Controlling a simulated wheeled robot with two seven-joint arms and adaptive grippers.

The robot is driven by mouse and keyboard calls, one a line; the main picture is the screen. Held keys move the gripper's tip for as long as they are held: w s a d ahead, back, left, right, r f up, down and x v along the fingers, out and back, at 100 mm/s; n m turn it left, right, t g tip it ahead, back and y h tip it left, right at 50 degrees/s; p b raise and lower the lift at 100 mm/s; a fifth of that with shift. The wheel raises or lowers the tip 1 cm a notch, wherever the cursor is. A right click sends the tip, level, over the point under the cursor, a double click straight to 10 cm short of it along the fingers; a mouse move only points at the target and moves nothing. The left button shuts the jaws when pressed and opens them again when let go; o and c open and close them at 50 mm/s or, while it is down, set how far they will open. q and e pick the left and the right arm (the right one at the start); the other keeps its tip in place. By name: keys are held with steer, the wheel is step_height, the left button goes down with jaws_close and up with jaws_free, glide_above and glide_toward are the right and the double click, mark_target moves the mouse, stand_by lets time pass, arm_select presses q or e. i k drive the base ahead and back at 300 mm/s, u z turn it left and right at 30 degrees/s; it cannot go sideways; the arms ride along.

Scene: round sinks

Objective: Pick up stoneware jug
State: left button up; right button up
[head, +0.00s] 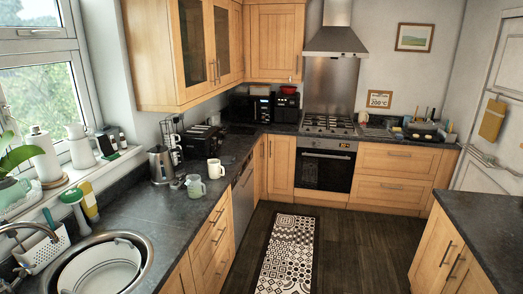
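A small pale grey-green jug or mug (195,187) with a handle stands upright on the dark left counter (165,213). A cream mug (216,168) stands just behind it and to its right. A taller white jug-shaped vessel (78,145) stands on the windowsill at the left. I cannot tell for sure which of these is the stoneware jug. Neither of my grippers is in view.
A round sink (140,250) with white dishes is at the lower left. A kettle (160,164), mug rack and toaster (201,140) stand behind the jug. A patterned rug (287,250) lies on the open floor. An island counter (490,225) stands at right.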

mark_target(214, 168)
steer(key=i, duration=1.95)
steer(key=z, duration=0.05)
